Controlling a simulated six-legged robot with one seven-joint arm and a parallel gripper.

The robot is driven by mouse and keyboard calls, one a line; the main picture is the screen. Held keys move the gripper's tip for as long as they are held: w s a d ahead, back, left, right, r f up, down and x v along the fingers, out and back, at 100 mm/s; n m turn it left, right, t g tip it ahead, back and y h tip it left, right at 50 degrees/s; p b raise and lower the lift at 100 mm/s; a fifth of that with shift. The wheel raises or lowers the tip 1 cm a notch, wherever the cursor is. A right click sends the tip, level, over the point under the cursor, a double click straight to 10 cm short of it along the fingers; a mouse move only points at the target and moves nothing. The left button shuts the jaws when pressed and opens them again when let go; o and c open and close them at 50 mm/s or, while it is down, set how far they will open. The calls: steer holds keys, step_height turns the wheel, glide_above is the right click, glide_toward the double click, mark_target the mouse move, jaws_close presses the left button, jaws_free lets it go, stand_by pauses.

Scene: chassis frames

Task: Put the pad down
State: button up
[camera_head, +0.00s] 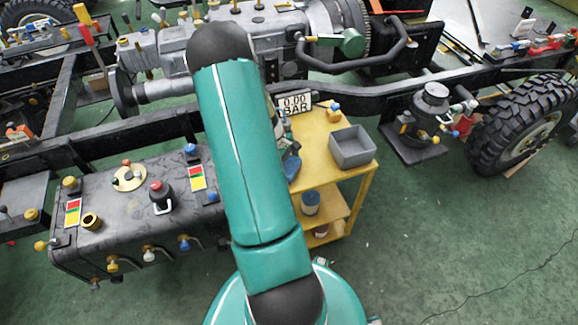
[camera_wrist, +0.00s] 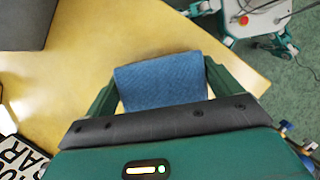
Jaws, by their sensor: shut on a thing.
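The pad (camera_wrist: 160,82) is a blue, cloth-like piece seen in the wrist view. My gripper (camera_wrist: 161,90) is shut on it, with one green finger at its left side and one at its right. The pad is over the yellow cart top (camera_wrist: 75,65); I cannot tell whether it touches it. In the head view a small blue patch (camera_head: 291,167) shows at the left edge of the cart top (camera_head: 312,150), beside my arm. My arm hides most of the gripper there.
A grey open bin (camera_head: 352,147) stands at the right of the cart top, with a small yellow-orange fitting (camera_head: 334,112) behind it. A pressure display (camera_head: 294,104) reads 0.00 BAR. The truck frame (camera_head: 385,88) runs behind. A blue-topped can (camera_head: 310,203) stands on the lower shelf.

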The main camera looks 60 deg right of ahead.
steer(key=o, duration=0.6)
steer(key=shift+f, duration=0.1)
steer(key=v, duration=1.2)
steer(key=shift+r, duration=0.25)
steer(key=w+a+r+t, duration=0.2)
steer(key=w+a+r, duration=0.1)
steer(key=a+r, duration=0.35)
steer(key=w+a+r+t+h, duration=0.1)
steer(key=w+a+r, duration=0.35)
steer(key=a, duration=0.35)
steer(key=w+a+r+t, duration=0.2)
steer(key=w+a+r, duration=0.1)
steer(key=a+r, duration=0.35)
steer(key=s+a+r+t, duration=0.1)
steer(key=s+a+r, duration=0.1)
steer(key=a, duration=0.5)
steer(key=s+a+r+t, duration=0.2)
steer(key=s+a+r, duration=0.1)
steer(key=a, duration=0.4)
steer(key=s+a+r+t+y, duration=0.1)
steer(key=s+a+r+t, duration=0.1)
steer(key=a, duration=0.5)
steer(key=shift+s+a+r, duration=0.3)
steer(key=shift+s+r, duration=0.05)
steer(key=shift+r, duration=0.35)
